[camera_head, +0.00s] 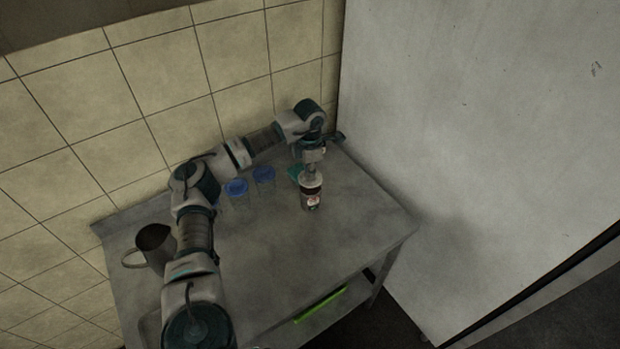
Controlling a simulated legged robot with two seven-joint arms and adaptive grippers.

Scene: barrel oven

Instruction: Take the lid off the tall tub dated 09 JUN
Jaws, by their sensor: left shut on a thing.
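A tub with dark contents, a pale lid and a small label (311,200) stands upright on the metal table (290,250). The label is too small to read, so I cannot tell its date. My left gripper (311,174) points down from above and is shut on the tub's pale lid (312,181). The lid appears to sit on the tub's top; I cannot make out a gap. Two clear tubs with blue lids, one (237,187) nearer my arm and one (264,174) to its right, stand behind. My right gripper is out of view.
A metal jug (155,247) stands at the table's left. A teal object (296,173) is partly hidden beside my gripper. A bright green item (320,304) lies below the tabletop. A tiled wall is behind, and a tall grey panel (470,130) stands right. The table's front right is clear.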

